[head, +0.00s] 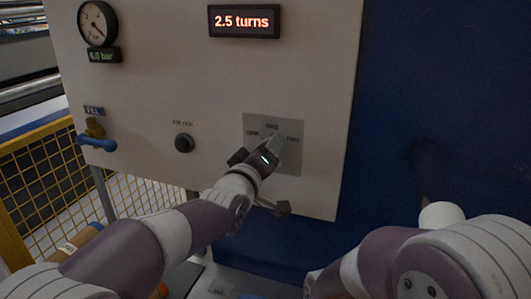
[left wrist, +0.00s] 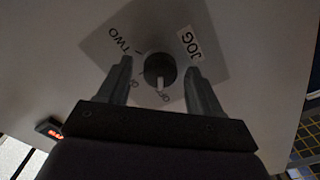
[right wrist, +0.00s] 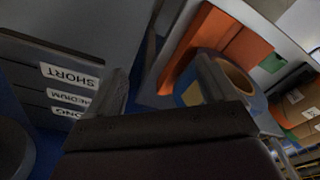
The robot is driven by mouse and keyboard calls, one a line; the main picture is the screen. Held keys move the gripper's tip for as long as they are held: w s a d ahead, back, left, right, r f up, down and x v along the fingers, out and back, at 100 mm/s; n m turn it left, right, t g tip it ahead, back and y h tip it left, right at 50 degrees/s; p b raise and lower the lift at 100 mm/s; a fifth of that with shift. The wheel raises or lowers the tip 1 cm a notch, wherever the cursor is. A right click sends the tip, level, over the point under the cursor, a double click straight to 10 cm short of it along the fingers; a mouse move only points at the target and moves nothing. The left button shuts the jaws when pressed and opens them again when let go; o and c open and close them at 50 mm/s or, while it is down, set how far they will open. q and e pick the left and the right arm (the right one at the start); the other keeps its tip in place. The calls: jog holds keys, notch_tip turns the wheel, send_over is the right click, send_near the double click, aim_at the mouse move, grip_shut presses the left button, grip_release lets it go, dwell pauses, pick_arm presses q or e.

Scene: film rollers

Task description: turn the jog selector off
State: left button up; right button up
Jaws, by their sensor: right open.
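The jog selector is a round black knob (left wrist: 160,69) with a pale pointer mark, on a grey plate (left wrist: 215,60). In the left wrist view the mark points down the picture, towards small lettering that looks like OFF. The plate reads JOG at the right and TWO at the left. My left gripper (left wrist: 158,72) is open, with a finger on either side of the knob and a visible gap to each. In the head view it is at the plate (head: 293,160) and hides the knob. My right gripper (right wrist: 164,82) is open and empty, away from the panel.
The pale panel (head: 180,60) carries a gauge (head: 97,23), a red display (head: 244,21) reading 2.5 turns, a black button (head: 184,143) and a blue-handled valve (head: 97,143). Labelled drawers (right wrist: 70,76) and orange bins (right wrist: 243,50) are near my right gripper. A yellow fence (head: 40,170) stands left.

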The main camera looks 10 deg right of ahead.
pick_arm(q)
jog(key=b+v, duration=0.3)
jog(key=v, duration=0.9)
jog(key=shift+s+a+b, duration=0.2)
jog(key=shift+s+b, duration=0.05)
jog(key=shift+b, duration=0.05)
